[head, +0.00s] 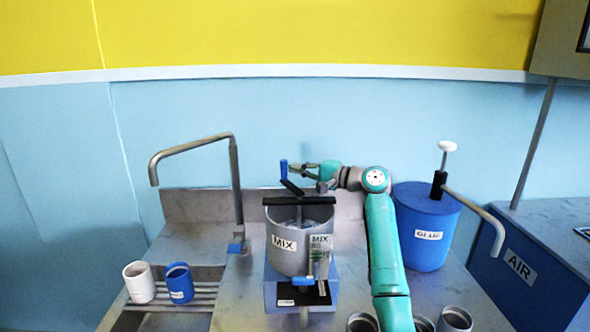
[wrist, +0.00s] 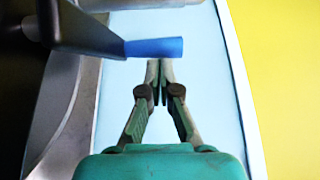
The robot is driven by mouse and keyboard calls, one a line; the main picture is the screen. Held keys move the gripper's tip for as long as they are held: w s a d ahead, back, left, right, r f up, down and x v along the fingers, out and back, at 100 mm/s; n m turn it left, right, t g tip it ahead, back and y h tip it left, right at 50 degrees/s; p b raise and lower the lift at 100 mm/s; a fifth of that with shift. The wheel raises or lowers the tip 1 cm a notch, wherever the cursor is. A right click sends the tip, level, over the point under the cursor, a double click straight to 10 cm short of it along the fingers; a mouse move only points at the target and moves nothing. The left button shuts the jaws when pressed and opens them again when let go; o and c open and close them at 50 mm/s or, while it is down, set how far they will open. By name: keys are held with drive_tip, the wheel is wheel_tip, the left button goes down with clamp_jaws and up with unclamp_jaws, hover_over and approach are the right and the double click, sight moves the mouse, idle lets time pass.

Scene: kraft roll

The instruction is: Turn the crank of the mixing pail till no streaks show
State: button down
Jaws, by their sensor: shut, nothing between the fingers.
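The grey mixing pail (head: 284,256) labelled MIX stands on a blue stand (head: 270,297) in the middle of the counter. A black bar crosses its top, and a dark crank with an upright blue handle (head: 284,168) rises from it. My gripper (head: 296,170) is beside the handle, on its right. In the wrist view the blue handle (wrist: 155,48) lies across, just ahead of the fingertips (wrist: 160,64). The fingers are shut and empty; I cannot tell if they touch the handle. The pail's contents look grey-white; streaks are too small to tell.
A bent-pipe tap (head: 236,190) stands left of the pail. White (head: 139,282) and blue (head: 179,283) cups sit on a rack at lower left. A blue GLUE drum (head: 425,232) with a pump and spout stands right of my arm. Grey cups (head: 455,320) stand at the front.

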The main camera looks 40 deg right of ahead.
drive_tip(key=shift+w+a+n+g+y, duration=0.25)
drive_tip(key=shift+a+n+g+y, duration=0.2)
drive_tip(key=shift+n+y, duration=0.35)
